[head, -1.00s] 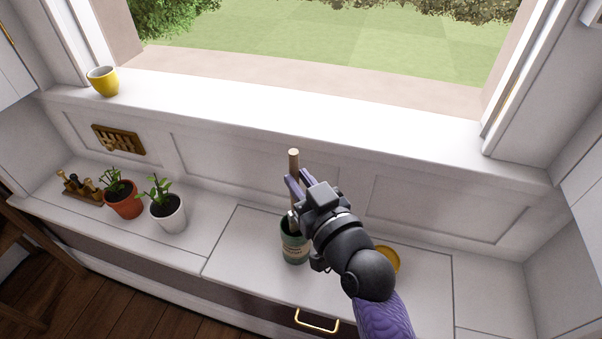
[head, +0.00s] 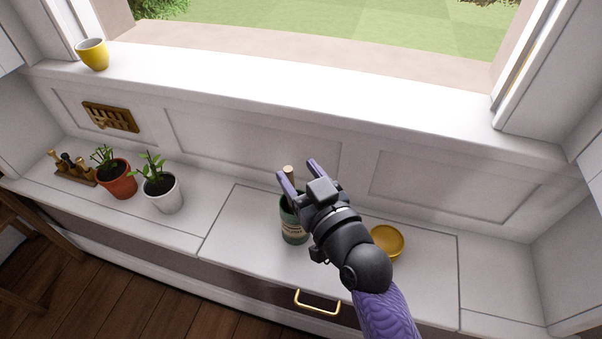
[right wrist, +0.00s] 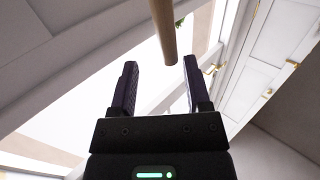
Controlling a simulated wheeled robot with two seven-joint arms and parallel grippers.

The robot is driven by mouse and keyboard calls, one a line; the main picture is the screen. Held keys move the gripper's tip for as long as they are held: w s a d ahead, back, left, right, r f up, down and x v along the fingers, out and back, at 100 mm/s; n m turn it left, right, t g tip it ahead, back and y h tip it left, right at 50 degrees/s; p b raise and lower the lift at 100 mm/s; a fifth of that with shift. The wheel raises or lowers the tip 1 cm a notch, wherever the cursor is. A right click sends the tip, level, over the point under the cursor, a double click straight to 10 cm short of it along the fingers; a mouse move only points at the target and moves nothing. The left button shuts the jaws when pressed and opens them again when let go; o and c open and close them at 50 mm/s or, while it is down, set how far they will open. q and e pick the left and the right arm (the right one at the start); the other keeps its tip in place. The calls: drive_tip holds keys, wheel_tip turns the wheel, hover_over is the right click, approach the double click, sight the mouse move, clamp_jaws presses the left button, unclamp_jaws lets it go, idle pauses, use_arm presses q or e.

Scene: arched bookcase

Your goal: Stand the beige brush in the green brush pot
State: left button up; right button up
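The green brush pot (head: 292,229) stands on the white counter below the window, partly hidden by my right gripper. The beige brush's handle (head: 289,172) sticks up above the pot. Its lower part is hidden behind my finger and hand, and it appears to stand in the pot. My right gripper (head: 300,174) is open over the pot, its purple fingers spread. In the right wrist view, the handle (right wrist: 164,35) shows between the open fingers (right wrist: 158,88), with a visible gap on each side. My left gripper is out of view.
A yellow dish (head: 387,240) lies right of my gripper. A white pot plant (head: 164,194), a terracotta pot plant (head: 117,181) and a wooden stand (head: 75,174) are at the left. A yellow cup (head: 93,54) stands on the sill. The counter's right end is clear.

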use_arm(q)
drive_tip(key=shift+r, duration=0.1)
use_arm(e)
drive_tip(key=shift+s, duration=0.1)
use_arm(q)
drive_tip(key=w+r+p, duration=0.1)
drive_tip(key=p, duration=0.1)
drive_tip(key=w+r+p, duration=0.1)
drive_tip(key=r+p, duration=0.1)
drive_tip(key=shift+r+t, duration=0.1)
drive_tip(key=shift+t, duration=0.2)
use_arm(e)
drive_tip(key=v, duration=0.9)
drive_tip(key=shift+s+d, duration=0.2)
drive_tip(key=shift+s, duration=0.15)
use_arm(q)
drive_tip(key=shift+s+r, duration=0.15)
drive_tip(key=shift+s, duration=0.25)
